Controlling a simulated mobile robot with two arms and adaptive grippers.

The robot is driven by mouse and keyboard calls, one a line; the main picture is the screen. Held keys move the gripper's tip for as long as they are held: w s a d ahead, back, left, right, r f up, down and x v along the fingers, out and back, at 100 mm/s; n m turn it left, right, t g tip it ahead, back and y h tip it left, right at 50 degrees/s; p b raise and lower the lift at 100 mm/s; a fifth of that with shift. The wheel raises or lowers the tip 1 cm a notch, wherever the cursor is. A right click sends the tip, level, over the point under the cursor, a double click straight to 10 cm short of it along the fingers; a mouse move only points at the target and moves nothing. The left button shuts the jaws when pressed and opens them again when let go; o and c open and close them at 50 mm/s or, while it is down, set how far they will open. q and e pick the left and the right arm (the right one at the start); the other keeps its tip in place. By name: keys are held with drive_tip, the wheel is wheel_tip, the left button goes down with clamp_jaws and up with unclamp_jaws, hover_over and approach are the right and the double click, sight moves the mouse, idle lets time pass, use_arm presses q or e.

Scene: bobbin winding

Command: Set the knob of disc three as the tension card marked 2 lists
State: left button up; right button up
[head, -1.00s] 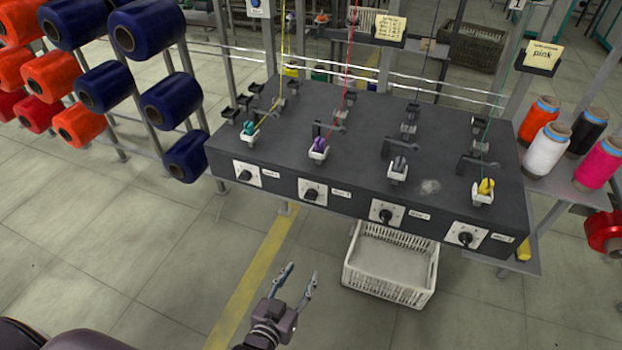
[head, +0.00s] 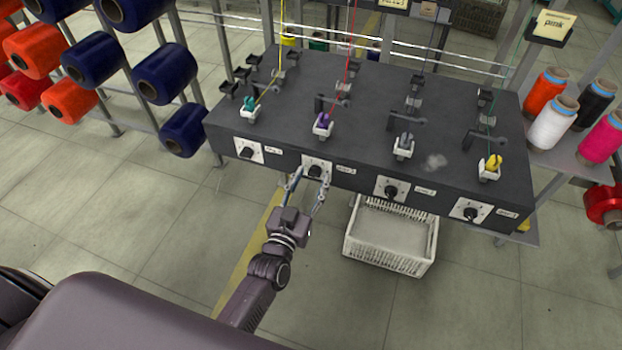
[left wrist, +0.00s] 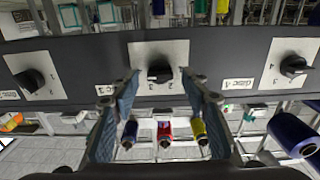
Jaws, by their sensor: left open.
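The knob of disc three (head: 315,171) is a black dial on a white plate, second from the left on the dark box's front. It is the middle knob in the left wrist view (left wrist: 160,72), beside a label reading disc 3 (left wrist: 108,90). Its exact setting is hard to read. My left gripper (head: 307,184) is open in front of this knob; its fingertips (left wrist: 160,88) lie either side of the dial, with no clear contact. A card (head: 395,4) is cut off at the top edge; its mark and list are unreadable. My right gripper is out of view.
Neighbouring knobs (head: 248,151) (head: 391,190) sit along the same front. A white crate (head: 390,238) stands on the floor below. Thread cones (head: 553,122) stand at the right, and a rack of blue and orange spools (head: 160,80) at the left.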

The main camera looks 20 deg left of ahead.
use_arm(q)
clamp_jaws()
idle(0.3)
drive_tip(key=shift+n, duration=0.3)
drive_tip(key=n, duration=0.5)
drive_tip(key=shift+a+p, duration=0.1)
drive_tip(key=shift+p, duration=0.2)
drive_tip(key=n, duration=0.6)
drive_tip(key=shift+f+b, duration=0.1)
drive_tip(key=shift+b, duration=0.2)
unclamp_jaws()
drive_tip(key=shift+a, duration=0.1)
drive_tip(key=s, duration=1.2)
drive_tip(key=shift+a, duration=0.2)
